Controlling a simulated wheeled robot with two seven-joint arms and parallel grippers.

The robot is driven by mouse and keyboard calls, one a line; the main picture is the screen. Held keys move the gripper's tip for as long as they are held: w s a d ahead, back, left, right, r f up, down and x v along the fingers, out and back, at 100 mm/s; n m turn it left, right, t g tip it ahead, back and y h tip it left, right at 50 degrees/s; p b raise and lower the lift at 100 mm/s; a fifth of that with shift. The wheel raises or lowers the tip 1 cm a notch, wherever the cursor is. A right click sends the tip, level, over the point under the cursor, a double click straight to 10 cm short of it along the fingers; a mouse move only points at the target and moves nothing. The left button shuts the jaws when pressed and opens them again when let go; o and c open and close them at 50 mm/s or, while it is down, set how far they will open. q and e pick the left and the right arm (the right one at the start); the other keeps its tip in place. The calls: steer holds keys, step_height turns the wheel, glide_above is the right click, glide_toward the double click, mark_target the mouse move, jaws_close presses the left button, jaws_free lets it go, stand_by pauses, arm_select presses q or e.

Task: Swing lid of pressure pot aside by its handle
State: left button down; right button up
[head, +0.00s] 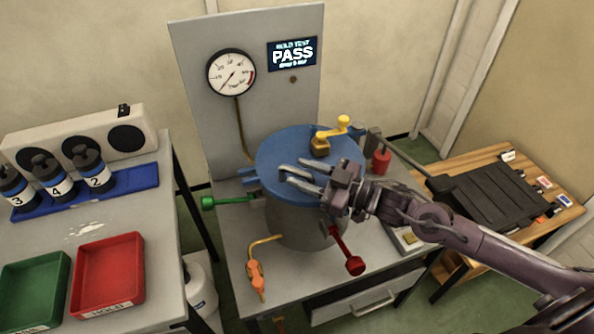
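The pressure pot (290,228) is a grey cylinder on a grey bench, with a round blue lid (275,150) on top. The lid appears to sit flat on the pot. A yellow crank-shaped piece (335,131) with a round knob stands at the lid's far right edge; I cannot tell whether it is the lid handle. My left gripper is out of view.
Around the pot are a green lever (228,201), a red lever (348,250) and an orange valve (256,275). Behind stands a panel with a gauge (231,74) and a PASS display (292,54). Left table holds bottles and trays; a black case (490,190) lies right.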

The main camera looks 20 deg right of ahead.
steer(key=shift+x, duration=1)
steer(key=shift+s, duration=0.1)
jaws_close()
